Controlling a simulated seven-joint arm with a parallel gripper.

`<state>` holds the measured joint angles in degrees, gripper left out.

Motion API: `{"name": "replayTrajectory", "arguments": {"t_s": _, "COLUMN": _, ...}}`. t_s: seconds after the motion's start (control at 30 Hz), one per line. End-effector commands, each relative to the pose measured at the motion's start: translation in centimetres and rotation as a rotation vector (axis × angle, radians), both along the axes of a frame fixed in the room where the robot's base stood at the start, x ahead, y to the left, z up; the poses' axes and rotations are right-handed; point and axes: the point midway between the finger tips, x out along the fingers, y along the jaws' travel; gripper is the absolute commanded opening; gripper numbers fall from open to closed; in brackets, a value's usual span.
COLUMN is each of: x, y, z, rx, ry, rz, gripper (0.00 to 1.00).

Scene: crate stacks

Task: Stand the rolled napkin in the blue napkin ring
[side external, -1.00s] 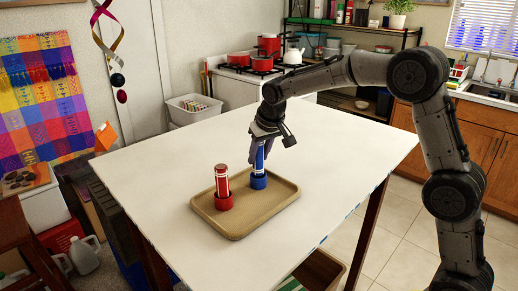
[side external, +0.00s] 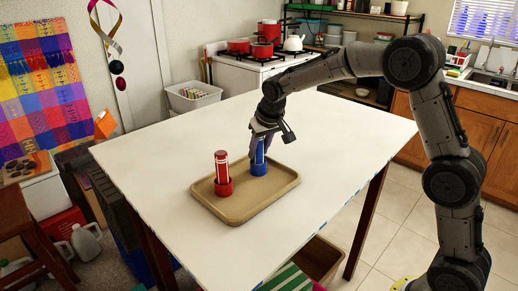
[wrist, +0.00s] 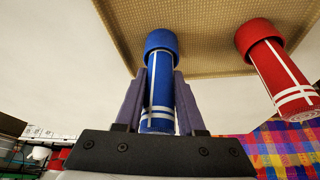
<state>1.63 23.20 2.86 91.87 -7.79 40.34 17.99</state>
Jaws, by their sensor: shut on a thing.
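The rolled napkin (side external: 260,151) is blue with white stripes. It stands about upright with its lower end in the blue napkin ring (side external: 259,169) on the tray (side external: 240,214). In the wrist view the blue ring (wrist: 161,42) surrounds the napkin's (wrist: 160,80) far end. My gripper (side external: 262,143) is above the ring, shut on the napkin; its two fingers (wrist: 160,90) lie on either side of the napkin in the wrist view. How deep the napkin sits inside the ring is hidden by the ring wall.
A red rolled napkin (side external: 221,165) stands in a red ring (side external: 223,188) to the left on the same tray, close to the blue ring. The white tabletop (side external: 150,160) around the tray is clear. A stove (side external: 235,70) stands behind the table.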

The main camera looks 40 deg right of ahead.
Motion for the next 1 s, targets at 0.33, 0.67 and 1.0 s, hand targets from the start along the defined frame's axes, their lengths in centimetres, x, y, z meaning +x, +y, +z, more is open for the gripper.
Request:
{"name": "replayTrajectory", "arguments": {"t_s": 0.33, "x": 0.0, "y": 0.0, "z": -0.5, "rx": 0.000, "ry": -0.001, "rz": 0.000, "gripper": 0.00}}
{"name": "replayTrajectory", "arguments": {"t_s": 0.67, "x": 0.0, "y": 0.0, "z": -1.1, "rx": 0.000, "ry": 0.000, "rz": 0.000, "gripper": 0.00}}
{"name": "replayTrajectory", "arguments": {"t_s": 1.0, "x": 0.0, "y": 0.0, "z": -1.2, "rx": 0.000, "ry": 0.000, "rz": 0.000, "gripper": 0.73}}
